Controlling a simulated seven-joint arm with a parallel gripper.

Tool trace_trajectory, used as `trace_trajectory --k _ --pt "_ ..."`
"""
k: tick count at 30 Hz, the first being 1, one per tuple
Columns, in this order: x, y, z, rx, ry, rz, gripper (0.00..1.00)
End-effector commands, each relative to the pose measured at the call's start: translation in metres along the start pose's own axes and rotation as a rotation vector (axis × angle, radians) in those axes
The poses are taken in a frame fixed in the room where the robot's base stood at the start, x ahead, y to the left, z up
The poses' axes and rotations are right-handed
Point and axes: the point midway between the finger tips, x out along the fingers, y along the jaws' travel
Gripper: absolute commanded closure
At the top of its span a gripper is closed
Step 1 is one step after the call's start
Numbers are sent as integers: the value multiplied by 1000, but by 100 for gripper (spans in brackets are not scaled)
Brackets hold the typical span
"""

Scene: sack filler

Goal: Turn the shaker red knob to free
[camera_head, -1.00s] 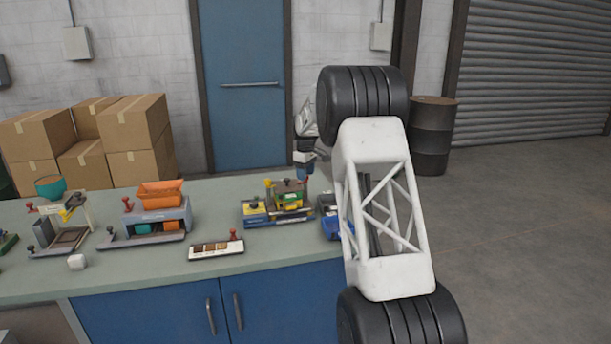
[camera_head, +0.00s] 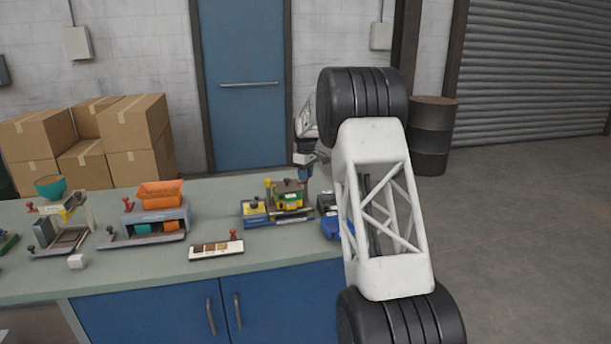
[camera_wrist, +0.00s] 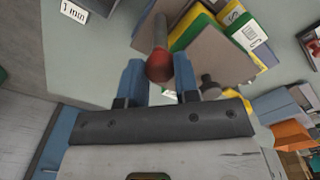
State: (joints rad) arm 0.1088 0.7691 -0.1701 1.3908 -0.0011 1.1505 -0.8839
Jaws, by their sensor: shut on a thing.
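The shaker (camera_head: 288,203) is a small green, yellow and brown machine on the bench, just left of my arm in the head view. In the wrist view its brown plate and green and yellow sides (camera_wrist: 182,42) lie beyond the fingers. The red knob (camera_wrist: 159,66) is a round red ball on a dark reddish stem, seen between my two blue fingers. My gripper (camera_wrist: 158,78) is shut on this knob. In the head view my gripper (camera_head: 303,174) is at the shaker's right rear side, and the knob there is hidden or too small to tell.
To the left are a sample tray (camera_head: 216,249) with a red knob, a grey machine with an orange hopper (camera_head: 160,195), and a stand with a teal bowl (camera_head: 50,187). A blue bin (camera_head: 331,227) sits right of the shaker, partly behind my arm.

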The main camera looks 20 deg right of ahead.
Motion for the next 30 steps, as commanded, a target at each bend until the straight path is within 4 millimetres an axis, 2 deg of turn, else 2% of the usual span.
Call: trace_trajectory --k 11,30 --pt "0 0 0 138 -1 -2 94" --pt "0 0 0 706 -1 -2 94"
